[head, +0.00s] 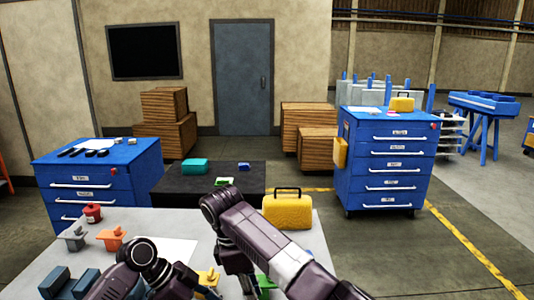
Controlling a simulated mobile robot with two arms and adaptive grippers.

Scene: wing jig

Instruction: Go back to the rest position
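My two arms reach over the light grey table (60,222). My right arm comes in from the lower right, and its end points down, with the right gripper (248,284) low over the table beside a green item (265,281). My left arm bends at the lower left, and the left gripper (208,291) is near a yellow item (208,277) at the bottom edge. The fingers of both grippers are small, dark and partly hidden, so their opening and any hold are unclear.
The table also holds a yellow case (287,212), a red canister (93,212), an orange item (111,237), a grey item (73,238) and blue blocks (72,283). Blue drawer cabinets stand left (97,172) and right (388,160). A black table (190,183) stands behind. Floor is clear at right.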

